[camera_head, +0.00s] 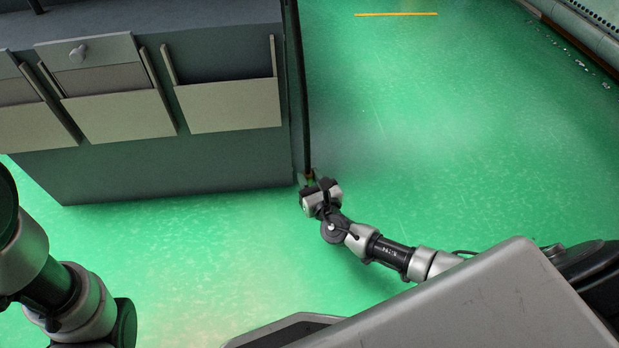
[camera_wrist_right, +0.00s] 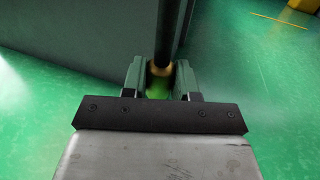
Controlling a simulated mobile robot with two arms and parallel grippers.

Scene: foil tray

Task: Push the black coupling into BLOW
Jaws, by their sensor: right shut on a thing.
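A black hose (camera_head: 300,90) hangs down past the right side of the grey cabinet. My right gripper (camera_head: 308,181) is at its lower end, near the cabinet's bottom right corner. I see no port marked BLOW in either view. My left arm shows at the lower left of the head view, but its gripper is out of the picture.
The grey cabinet (camera_head: 180,172) carries several open-topped pockets, one (camera_head: 230,107) near its right edge. The green floor (camera_head: 430,130) is clear to the right, with a yellow line (camera_head: 396,14) at the back. A kerb-like edge (camera_head: 575,40) lies at the upper right.

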